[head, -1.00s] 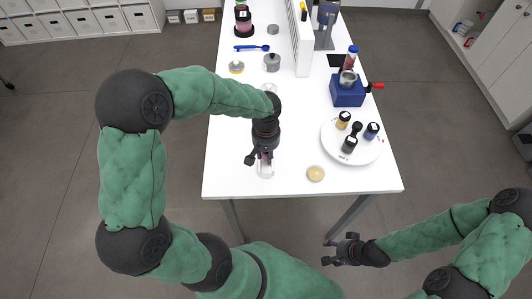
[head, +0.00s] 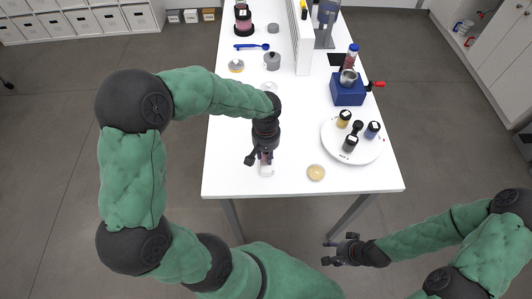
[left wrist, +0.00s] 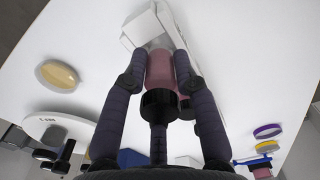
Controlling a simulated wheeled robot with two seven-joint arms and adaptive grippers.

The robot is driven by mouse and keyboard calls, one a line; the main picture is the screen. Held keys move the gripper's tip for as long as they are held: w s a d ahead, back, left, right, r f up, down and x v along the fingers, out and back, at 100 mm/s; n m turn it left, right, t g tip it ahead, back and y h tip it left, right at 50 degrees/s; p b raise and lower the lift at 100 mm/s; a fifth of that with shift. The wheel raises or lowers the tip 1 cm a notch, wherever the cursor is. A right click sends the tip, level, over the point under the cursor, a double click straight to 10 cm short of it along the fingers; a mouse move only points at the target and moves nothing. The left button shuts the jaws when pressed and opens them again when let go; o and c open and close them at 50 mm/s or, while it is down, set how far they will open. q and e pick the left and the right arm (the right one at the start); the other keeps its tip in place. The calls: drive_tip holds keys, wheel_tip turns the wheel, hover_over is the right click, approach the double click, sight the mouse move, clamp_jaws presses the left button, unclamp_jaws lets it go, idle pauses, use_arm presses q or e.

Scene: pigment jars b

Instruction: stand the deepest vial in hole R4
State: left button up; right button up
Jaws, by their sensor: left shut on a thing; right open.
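My left gripper (head: 263,160) is over the near left part of the white table and points down. In the left wrist view its fingers (left wrist: 158,78) are shut on a vial (left wrist: 160,70) with dull pink contents and a black cap. The vial's far end is at a pale block (left wrist: 150,28); I cannot tell whether it is in a hole. This block also shows below the gripper in the head view (head: 266,172). Another pink patch is partly hidden behind a finger. Hole R4 cannot be made out. My right gripper (head: 346,250) is open and empty, off the table's front edge.
A white round plate (head: 333,151) holds several small jars on the right. A tan disc (head: 316,173) lies near the front edge. A blue box (head: 347,91) with a metal cup and a white upright panel (head: 302,40) stand farther back. A blue spoon (head: 251,47) lies at the back left.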

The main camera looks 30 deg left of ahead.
use_arm(q)
drive_tip(key=shift+f+b, duration=0.65)
drive_tip(key=shift+f, duration=0.2)
drive_tip(key=o, duration=1.1)
drive_tip(key=shift+r, duration=0.15)
wheel_tip(320, 180, up, 12)
drive_tip(key=shift+f, duration=0.1)
